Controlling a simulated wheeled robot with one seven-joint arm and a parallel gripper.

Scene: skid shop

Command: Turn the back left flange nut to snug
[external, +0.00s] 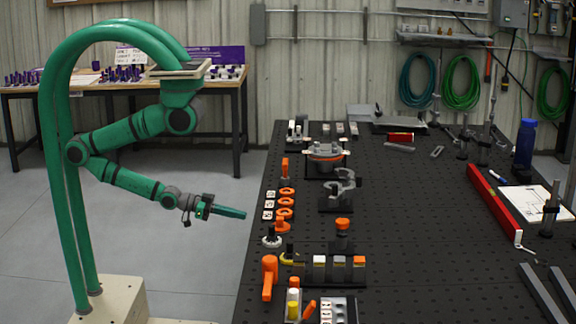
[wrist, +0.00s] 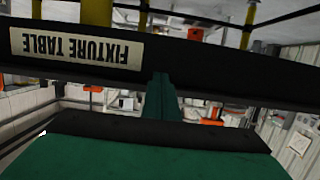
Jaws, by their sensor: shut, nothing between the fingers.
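A round grey flange-like fixture (external: 324,150) with an orange band stands on a black base toward the back left of the table. Its nuts are too small to tell apart, so I cannot pick out the back left one. My gripper (external: 243,215) is shut and empty, held out just left of the table's left edge, apart from the fixture and nearer the camera. In the wrist view my shut green fingers (wrist: 162,88) point at the dark table edge with its upside-down "FIXTURE TABLE" label (wrist: 75,48). The flange is not recognisable there.
The black perforated table (external: 400,210) has orange knobs (external: 285,200), a grey clamp (external: 343,185) and an orange-handled lever (external: 269,275) along its left side. A red bar (external: 494,206) and a blue bottle (external: 525,143) are at right. The table's middle is mostly clear.

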